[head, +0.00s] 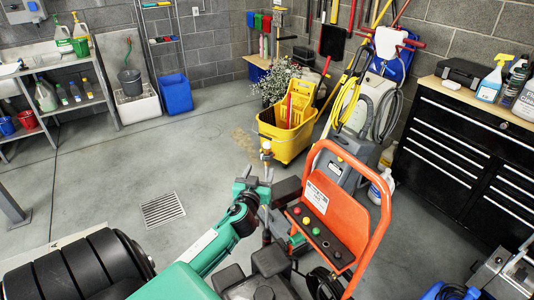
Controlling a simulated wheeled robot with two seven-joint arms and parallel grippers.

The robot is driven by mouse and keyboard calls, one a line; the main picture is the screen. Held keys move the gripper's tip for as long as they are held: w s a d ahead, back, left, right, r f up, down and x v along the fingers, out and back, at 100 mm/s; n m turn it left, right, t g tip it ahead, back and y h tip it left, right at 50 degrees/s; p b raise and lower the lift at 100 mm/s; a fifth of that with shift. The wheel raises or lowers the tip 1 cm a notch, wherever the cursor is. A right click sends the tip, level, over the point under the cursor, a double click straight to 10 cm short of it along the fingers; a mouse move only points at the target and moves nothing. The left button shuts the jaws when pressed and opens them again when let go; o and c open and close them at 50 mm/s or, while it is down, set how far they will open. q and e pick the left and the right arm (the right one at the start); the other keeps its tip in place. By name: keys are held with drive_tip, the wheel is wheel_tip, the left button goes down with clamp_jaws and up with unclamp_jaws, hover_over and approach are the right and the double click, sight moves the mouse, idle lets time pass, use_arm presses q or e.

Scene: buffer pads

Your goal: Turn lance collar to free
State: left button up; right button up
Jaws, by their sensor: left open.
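A small upright fitting with a pale top and a yellow-orange band (266,153) shows just beyond my left gripper; it may be the lance collar, but it is too small to be sure. My left gripper (258,177) is open, at the end of the green arm from the lower left. Its fingers point up around the fitting's lower end; I cannot tell whether they touch it. The orange pressure washer frame (345,170) with its button panel (318,230) stands right of the gripper. The rest of the lance cannot be made out. My right gripper is not in view.
A yellow mop bucket (285,142) stands behind the gripper. A grey machine with a yellow hose (345,105) is beyond the orange frame. A black drawer cabinet (450,150) stands at right. The floor around the drain grate (162,209) is clear.

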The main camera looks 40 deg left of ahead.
sight(265, 158)
use_arm(q)
drive_tip(key=p+x, duration=0.2)
drive_tip(key=x, duration=0.6)
drive_tip(key=shift+w+a+f, duration=0.1)
drive_tip(key=shift+w+a, duration=0.1)
drive_tip(key=shift+w, duration=0.15)
drive_tip(key=shift+w+a, duration=0.35)
drive_tip(key=shift+w, duration=0.3)
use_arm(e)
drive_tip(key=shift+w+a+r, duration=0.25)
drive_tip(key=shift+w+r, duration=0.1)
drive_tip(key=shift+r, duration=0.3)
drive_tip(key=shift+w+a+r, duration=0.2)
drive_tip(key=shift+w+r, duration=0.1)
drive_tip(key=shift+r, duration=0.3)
use_arm(q)
drive_tip(key=c, duration=1)
drive_tip(key=shift+o, duration=0.2)
drive_tip(key=shift+f, duration=0.1)
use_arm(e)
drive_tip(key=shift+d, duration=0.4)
